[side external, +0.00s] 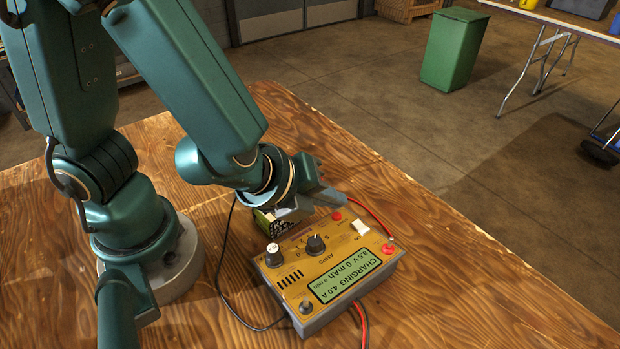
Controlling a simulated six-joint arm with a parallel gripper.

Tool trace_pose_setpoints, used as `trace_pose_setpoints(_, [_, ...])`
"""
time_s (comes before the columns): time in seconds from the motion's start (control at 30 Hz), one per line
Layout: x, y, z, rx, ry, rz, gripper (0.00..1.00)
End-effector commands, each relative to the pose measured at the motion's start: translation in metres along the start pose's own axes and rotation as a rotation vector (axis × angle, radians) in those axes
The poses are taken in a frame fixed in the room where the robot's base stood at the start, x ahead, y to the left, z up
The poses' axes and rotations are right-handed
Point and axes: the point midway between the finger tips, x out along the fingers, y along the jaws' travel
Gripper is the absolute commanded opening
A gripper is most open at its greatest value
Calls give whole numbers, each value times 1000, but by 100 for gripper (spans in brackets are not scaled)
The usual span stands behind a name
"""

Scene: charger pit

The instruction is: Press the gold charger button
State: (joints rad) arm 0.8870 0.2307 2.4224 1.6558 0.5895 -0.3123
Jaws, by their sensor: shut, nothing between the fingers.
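The gold-faced charger (294,265) sits on the wooden table, its text upside down in this view. Its display (345,275) is lit and reads "CHARGING 4.0 A", 8.5 V and 0 mAh. A small red round part (337,216) is near its far edge, and a red part (388,249) is at its right corner. It also has a white rocker switch (361,228), a black knob (316,244), a pale-topped knob (272,254) and a metal knob (305,305). My gripper (332,198) is shut and empty over the far edge, close to the small red part; contact cannot be told.
A dark block with a yellow-green edge (265,221) is partly hidden beneath my gripper. A black cable (222,262) curves left of the charger. Red cables run on the right and front. The table's right side (470,300) is clear. A green bin (454,50) stands on the floor beyond.

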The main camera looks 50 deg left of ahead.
Motion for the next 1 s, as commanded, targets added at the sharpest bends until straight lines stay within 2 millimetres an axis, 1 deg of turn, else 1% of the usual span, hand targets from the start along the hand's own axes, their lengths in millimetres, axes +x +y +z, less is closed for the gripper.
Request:
trace_pose_setpoints(0.33, [-2, -2, 2, -4, -2, 0, 0])
trace_pose_setpoints(0.8, [-31, -23, 24, -10, -4, -1, 0])
trace_pose_setpoints(1.0, [-35, -26, 26, -1, 0, -1, 0])
